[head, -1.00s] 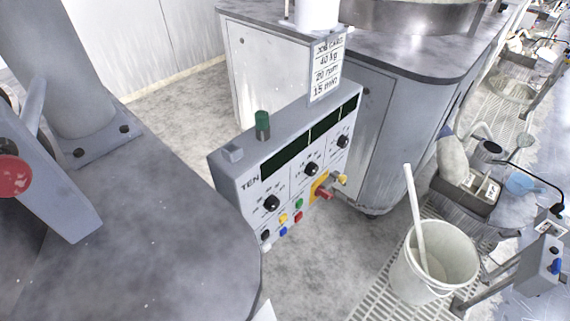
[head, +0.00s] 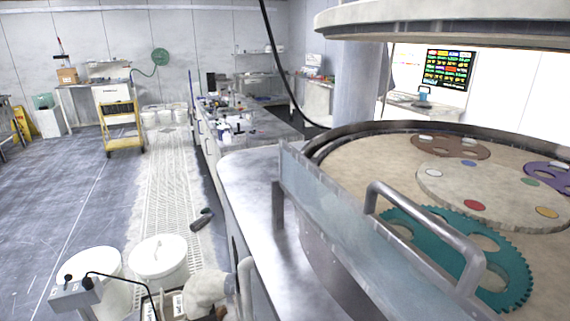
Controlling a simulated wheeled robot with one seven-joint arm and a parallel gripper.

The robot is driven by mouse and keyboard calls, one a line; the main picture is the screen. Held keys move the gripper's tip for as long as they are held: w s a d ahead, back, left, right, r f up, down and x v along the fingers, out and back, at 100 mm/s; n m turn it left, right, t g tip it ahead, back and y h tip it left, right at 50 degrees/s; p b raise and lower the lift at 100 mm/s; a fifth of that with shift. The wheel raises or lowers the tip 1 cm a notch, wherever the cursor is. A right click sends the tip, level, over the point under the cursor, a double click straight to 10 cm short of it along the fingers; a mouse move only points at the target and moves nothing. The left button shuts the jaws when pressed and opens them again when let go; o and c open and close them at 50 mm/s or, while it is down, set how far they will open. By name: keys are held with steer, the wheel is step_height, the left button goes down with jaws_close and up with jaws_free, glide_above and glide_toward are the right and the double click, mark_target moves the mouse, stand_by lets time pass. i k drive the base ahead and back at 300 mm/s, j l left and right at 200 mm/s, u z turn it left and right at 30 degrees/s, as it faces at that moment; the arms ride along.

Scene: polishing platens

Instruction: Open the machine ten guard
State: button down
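A polishing machine fills the right of the head view, with a round tan platen (head: 345,155) inside a dark rim. A pale, see-through guard panel (head: 325,215) stands upright along the machine's near left edge. A grey tubular handle (head: 425,227) is fixed to the guard and crosses in front of the platen. I cannot tell whether the guard is latched. No number label shows on this machine now, so I cannot confirm it is machine ten. My gripper is not in view.
A teal gear-edged carrier (head: 515,280) and a pale disc (head: 490,195) with coloured spots lie on the platen. A thick upper plate (head: 440,22) hangs above. White lidded buckets (head: 158,258) stand at lower left. A yellow cart (head: 123,125) stands farther back; grey floor (head: 60,200) is clear.

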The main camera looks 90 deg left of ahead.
mark_target(461, 291)
steer(key=u, duration=1.35)
